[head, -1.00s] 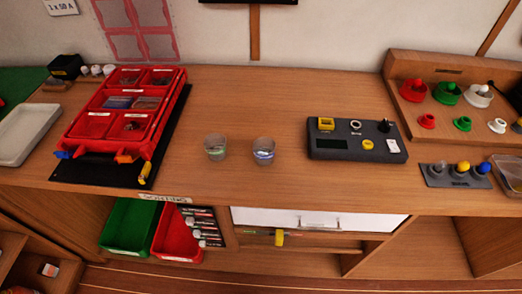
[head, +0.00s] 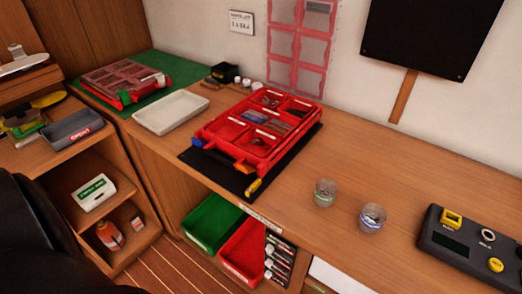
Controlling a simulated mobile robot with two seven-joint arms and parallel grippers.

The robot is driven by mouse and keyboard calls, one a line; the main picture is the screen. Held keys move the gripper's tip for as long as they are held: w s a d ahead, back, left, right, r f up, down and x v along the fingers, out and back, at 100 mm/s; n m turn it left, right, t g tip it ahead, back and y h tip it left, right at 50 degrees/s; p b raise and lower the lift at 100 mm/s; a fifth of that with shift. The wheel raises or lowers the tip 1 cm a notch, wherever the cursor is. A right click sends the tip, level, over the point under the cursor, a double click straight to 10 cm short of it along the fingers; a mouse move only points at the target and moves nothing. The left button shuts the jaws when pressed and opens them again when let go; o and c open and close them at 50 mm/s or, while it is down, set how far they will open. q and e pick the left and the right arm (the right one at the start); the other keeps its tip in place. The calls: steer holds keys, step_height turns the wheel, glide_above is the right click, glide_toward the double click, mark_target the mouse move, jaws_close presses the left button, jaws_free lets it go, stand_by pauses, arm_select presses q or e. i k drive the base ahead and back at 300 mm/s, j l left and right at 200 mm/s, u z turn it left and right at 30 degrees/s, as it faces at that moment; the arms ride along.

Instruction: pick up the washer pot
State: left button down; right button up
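Two small clear pots stand upright on the wooden bench, right of the red compartment case. The left pot (head: 325,193) has a greenish band or contents low down. The right pot (head: 372,218) has bluish-grey contents. I cannot tell from this view which of them holds washers. Neither gripper is in view. A dark rounded shape at the lower left edge may be part of my own body.
The red case (head: 207,135) lies open on a black mat (head: 223,176). A dark grey device (head: 450,242) stands right of the pots. A pale tray (head: 171,112) lies to the left. Green (head: 211,222) and red (head: 245,249) bins sit below the bench. Bench around the pots is clear.

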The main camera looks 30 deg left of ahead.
mark_target(373, 216)
steer(key=l+u, duration=0.1)
steer(key=l, duration=1.35)
